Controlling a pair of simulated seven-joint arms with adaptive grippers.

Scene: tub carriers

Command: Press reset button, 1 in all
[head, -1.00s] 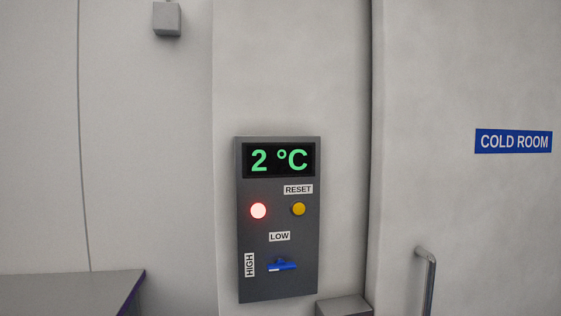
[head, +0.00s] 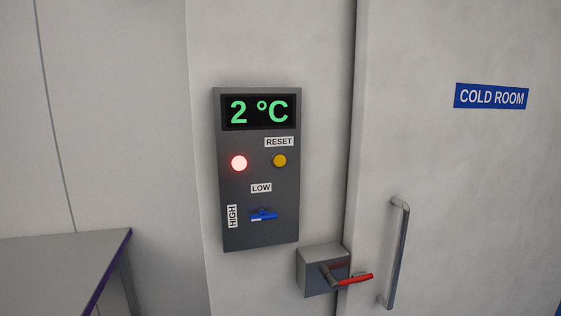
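A dark grey control panel (head: 232,205) is fixed to the pale wall in the middle of the head view. Its yellow reset button (head: 280,160) is at the right, just under the RESET label (head: 279,142). A round red-white lamp (head: 239,163) glows to the left of the button. The display (head: 259,111) above reads 2 °C in green. A blue switch lever (head: 264,215) sits low on the panel, below the LOW label and right of the HIGH label. Neither of my grippers is in view.
A grey box with a red-handled lever (head: 355,280) is below right of the panel. The door with the COLD ROOM sign (head: 491,96) and a vertical metal handle (head: 397,255) is at right. A grey table (head: 60,265) stands at lower left.

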